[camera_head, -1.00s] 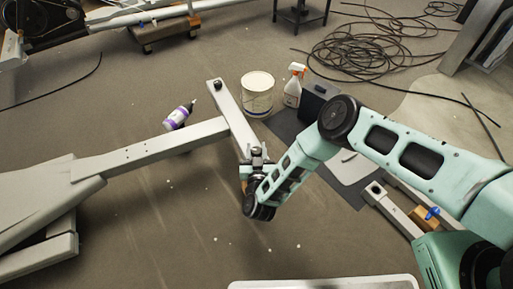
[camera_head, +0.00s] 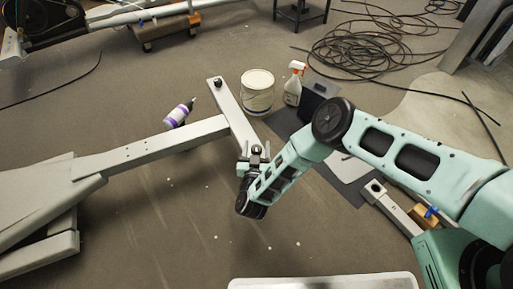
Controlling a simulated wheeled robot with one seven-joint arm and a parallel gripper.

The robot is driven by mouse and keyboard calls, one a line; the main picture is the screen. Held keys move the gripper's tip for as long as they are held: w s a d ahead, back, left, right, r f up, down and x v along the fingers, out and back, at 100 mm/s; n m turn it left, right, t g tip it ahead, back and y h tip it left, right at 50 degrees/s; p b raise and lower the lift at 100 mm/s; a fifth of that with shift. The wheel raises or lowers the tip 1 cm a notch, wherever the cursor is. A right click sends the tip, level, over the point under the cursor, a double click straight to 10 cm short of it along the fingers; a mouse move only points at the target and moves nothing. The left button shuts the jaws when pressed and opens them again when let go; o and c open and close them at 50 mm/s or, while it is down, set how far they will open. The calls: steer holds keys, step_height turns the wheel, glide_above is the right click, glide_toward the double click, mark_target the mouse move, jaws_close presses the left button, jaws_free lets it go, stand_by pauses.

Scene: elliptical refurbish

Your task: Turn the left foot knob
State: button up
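The grey foot crossbar (camera_head: 232,113) of the elliptical frame lies on the floor in the middle of the head view. A dark knob (camera_head: 218,84) stands at its far end, well apart from my gripper. My gripper (camera_head: 255,157) is at the crossbar's near end, which it and my wrist largely cover. I cannot make out a knob there, or any contact. The fingers are small and partly hidden, so I cannot tell if they are open or shut.
A white bucket (camera_head: 257,96) and a spray bottle (camera_head: 293,88) stand right of the crossbar. A purple-labelled bottle (camera_head: 177,116) lies by the long frame beam (camera_head: 150,150). Black cable (camera_head: 375,50) is coiled at the back right.

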mark_target(257, 147)
steer(key=shift+r, duration=0.1)
step_height(257, 147, up, 10)
steer(key=p, duration=0.4)
steer(key=shift+p, duration=0.3)
steer(key=shift+o, duration=0.3)
